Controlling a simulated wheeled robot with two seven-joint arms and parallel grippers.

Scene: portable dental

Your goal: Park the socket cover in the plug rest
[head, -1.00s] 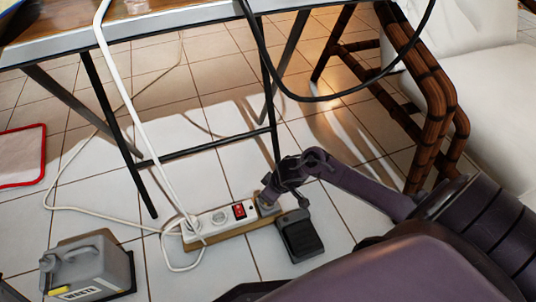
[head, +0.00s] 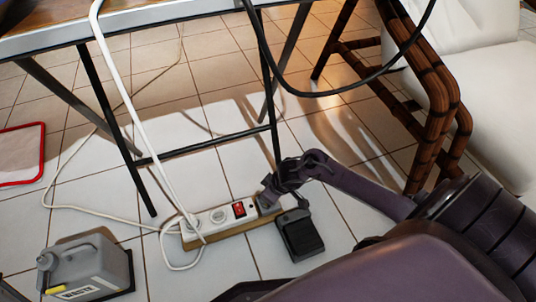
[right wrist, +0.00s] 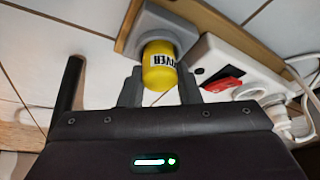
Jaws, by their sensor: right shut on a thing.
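The yellow socket cover (right wrist: 158,68), with black lettering on its side, shows in the right wrist view. My right gripper (right wrist: 160,85) is shut on it, one dark finger on each side. The grey plug rest (right wrist: 152,18) is a square block with a round collar, at the end of the wooden board. The cover's far end meets the collar; how deep it sits is hidden. In the head view my right gripper (head: 270,198) is at the board's right end and hides the cover. My left gripper is not in view.
A white power strip (head: 221,219) with a red switch (head: 239,209) and white plugged cable lies beside the rest. A black foot pedal (head: 300,235) is close to my right gripper. A grey waste canister (head: 88,265) stands at lower left. Table legs (head: 108,125) rise behind.

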